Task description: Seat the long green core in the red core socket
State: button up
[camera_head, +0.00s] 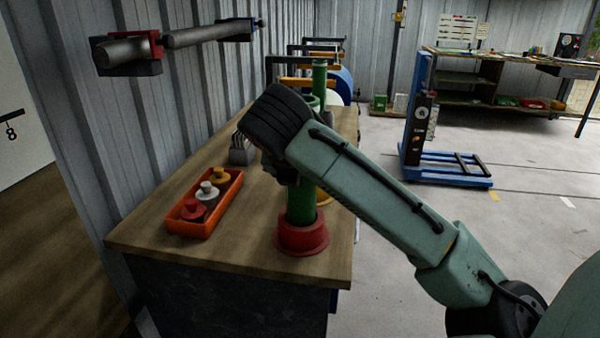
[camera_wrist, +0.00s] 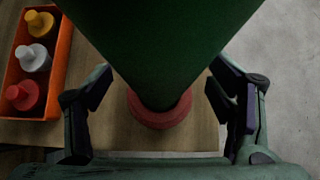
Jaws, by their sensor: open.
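The long green core (camera_head: 301,203) stands about upright on the bench, its lower end inside the red core socket (camera_head: 302,240). A green length showing above my arm appears to be its upper part; the middle is hidden by my wrist. In the wrist view the core (camera_wrist: 160,50) fills the top middle and runs down to the red socket (camera_wrist: 160,117). How deep it sits is hidden. My gripper (camera_wrist: 158,88) is open, with one finger on each side of the core and visible gaps to both. In the head view my gripper (camera_head: 286,172) is partly hidden beside the core.
An orange tray (camera_head: 206,232) with red, white and yellow knobbed pieces stands left of the socket. A grey slotted block (camera_head: 242,150) is behind it. Dark rollers on wall brackets (camera_head: 127,52) hang above. The bench's front corner is clear; open floor lies right.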

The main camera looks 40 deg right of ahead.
jog(key=v, duration=1.2)
